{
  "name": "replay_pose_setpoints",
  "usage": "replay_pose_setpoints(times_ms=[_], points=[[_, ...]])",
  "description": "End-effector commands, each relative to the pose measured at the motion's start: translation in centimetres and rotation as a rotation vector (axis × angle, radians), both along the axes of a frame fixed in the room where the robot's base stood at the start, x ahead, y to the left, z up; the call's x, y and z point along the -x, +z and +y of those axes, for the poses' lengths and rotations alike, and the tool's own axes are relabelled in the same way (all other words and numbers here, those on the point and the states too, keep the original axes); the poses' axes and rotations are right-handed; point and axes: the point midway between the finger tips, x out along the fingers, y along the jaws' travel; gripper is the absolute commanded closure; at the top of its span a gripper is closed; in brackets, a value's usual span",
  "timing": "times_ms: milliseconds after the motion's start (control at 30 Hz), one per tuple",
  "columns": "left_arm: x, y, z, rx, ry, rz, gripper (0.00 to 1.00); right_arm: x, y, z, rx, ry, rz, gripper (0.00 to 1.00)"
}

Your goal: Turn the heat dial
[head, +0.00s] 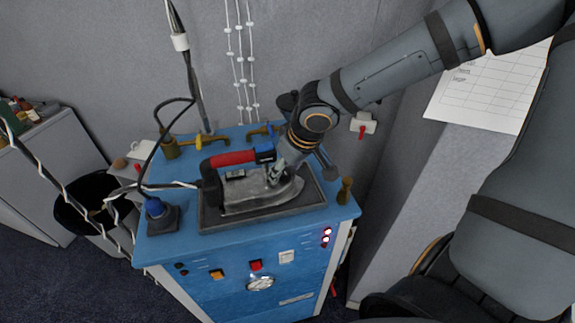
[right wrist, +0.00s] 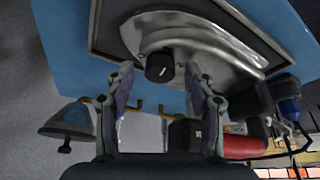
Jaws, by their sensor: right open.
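A steam iron (head: 260,194) with a silver body and a red handle (head: 232,159) rests on a dark tray (head: 213,222) on top of a blue cabinet. Its black round heat dial (right wrist: 160,67), with a white mark, shows in the right wrist view. In the head view my gripper hides the dial. My right gripper (head: 277,174) reaches down over the iron beside the handle. In the right wrist view its fingers (right wrist: 158,72) are open, one on each side of the dial, with gaps visible. My left gripper is in neither view.
The blue cabinet (head: 205,260) has buttons and a gauge (head: 261,284) on its front. Brass valves (head: 200,143) stand behind the iron. A cable and a hose rise at the left. A dark bin (head: 85,200) stands left. A paper sheet (head: 488,90) hangs at the right.

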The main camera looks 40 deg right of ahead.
Motion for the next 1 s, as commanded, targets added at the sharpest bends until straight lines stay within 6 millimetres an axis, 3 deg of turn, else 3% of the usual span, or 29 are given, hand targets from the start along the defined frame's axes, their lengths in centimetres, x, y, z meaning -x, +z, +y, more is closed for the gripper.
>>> replay_pose_setpoints(times_ms=[167, 433, 600, 1000], points=[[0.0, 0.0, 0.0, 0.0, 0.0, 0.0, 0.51, 0.6, 2.0, 0.0, -0.005, -0.001, -0.007, 0.45], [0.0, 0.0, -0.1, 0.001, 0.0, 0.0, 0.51, 3.0, 7.8, -0.2, -0.002, 0.0, -0.008, 0.45], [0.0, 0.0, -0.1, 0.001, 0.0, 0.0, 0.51, 4.1, 10.3, -0.3, 0.0, 0.0, -0.004, 0.45], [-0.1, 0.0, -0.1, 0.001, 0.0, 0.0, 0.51, 4.6, 11.1, -0.4, 0.0, 0.0, 0.0, 0.45]])
